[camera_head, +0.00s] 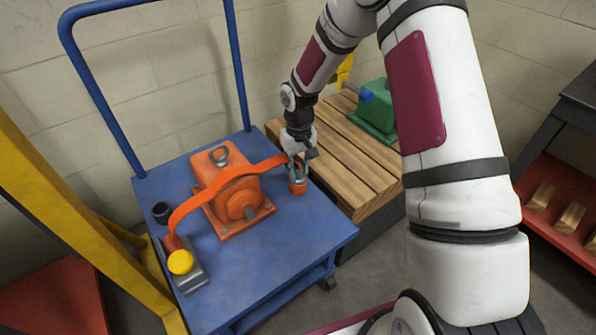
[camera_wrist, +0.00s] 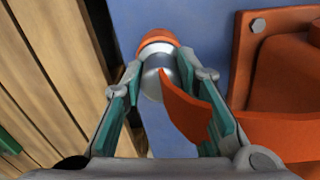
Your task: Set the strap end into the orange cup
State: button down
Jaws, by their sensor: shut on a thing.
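The orange strap (camera_head: 225,182) runs from a red and yellow fitting at the left, over the orange motor (camera_head: 220,170), to my gripper (camera_head: 298,166). In the wrist view my gripper (camera_wrist: 165,82) holds the strap end; the orange strap band (camera_wrist: 185,110) slopes between the fingers, against the right one. A rounded grey metal piece (camera_wrist: 156,72) lies between the fingertips. The orange cup (camera_head: 298,187) stands on the blue cart just below the fingertips; in the wrist view its rim (camera_wrist: 158,38) shows beyond the metal piece. I cannot tell whether the strap end is inside it.
The blue cart (camera_head: 270,262) has a tall handle at the back. A wooden pallet (camera_head: 345,165) with a green motor (camera_head: 375,112) is close on the right. The cart's front right is bare.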

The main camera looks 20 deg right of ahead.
jog(key=shift+f, duration=0.25)
jog(key=c, duration=1.3)
grip_release()
jog(key=shift+r, duration=0.1)
